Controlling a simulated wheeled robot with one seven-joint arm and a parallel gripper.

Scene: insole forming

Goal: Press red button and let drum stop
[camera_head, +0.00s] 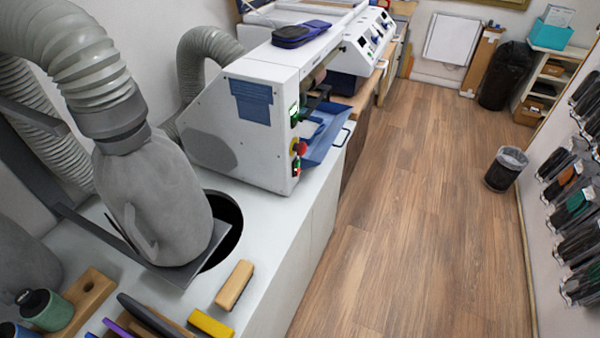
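A white machine (215,130) stands on the white bench, its control side facing right. A red mushroom button (301,148) on a yellow base sits on that side, below a green-lit display (294,115). A smaller red-lit control (297,171) sits lower down. A brownish rounded part shows in the opening behind the panel; I cannot tell if it is the drum or if it turns. My gripper is not in view.
A blue tray (325,140) juts from the machine's right side. A grey bag with a hose (150,205) stands at the left.

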